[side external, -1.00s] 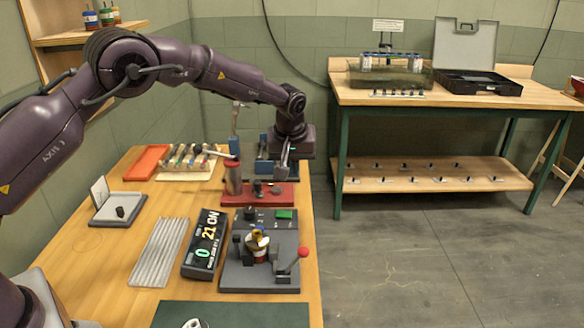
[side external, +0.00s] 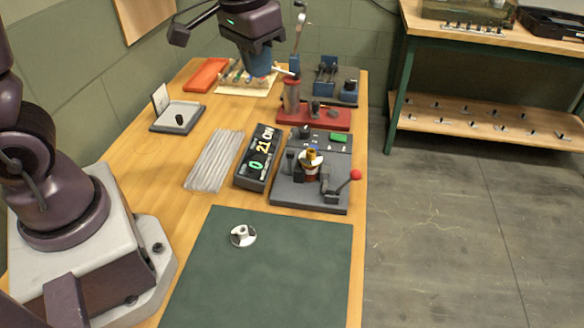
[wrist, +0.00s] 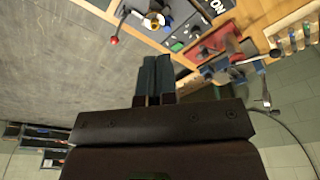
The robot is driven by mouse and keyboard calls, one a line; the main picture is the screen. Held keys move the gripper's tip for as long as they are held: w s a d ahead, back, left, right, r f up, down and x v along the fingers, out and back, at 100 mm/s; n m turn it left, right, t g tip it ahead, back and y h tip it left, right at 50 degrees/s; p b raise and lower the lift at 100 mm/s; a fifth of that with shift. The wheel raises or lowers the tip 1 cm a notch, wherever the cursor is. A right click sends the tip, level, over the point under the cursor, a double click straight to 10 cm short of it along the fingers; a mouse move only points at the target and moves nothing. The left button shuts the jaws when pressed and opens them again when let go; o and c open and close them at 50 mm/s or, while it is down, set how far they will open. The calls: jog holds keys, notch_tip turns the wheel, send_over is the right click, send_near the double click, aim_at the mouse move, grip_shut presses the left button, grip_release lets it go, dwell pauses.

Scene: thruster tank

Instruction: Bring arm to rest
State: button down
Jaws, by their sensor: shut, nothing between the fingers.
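My gripper (side external: 260,68) hangs in the air at the top middle of the side view, above the back part of the wooden bench (side external: 140,145). Its blue fingers are together with nothing between them. In the wrist view the fingers (wrist: 154,62) lie side by side at the centre. The gripper looks apart from everything, though from the side it overlaps the rack of tools (side external: 240,85) behind it. The upper arm links are partly outside the side view.
A grey fixture (side external: 290,195) holds an orange-and-white part (side external: 311,163) beside a red-knobbed lever (side external: 355,174). Nearby are a display (side external: 258,155), a red-based stand (side external: 312,115) and ribbed strips (side external: 214,160). The green mat (side external: 270,270) bears one small white round piece (side external: 243,236).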

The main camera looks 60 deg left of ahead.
jog(key=s+r+m+t, duration=0.1)
jog(key=s+r+t, duration=0.2)
jog(key=s, duration=1.1)
notch_tip(320, 180, up, 3)
jog(key=shift+f+t, duration=0.1)
jog(key=shift+t, duration=0.3)
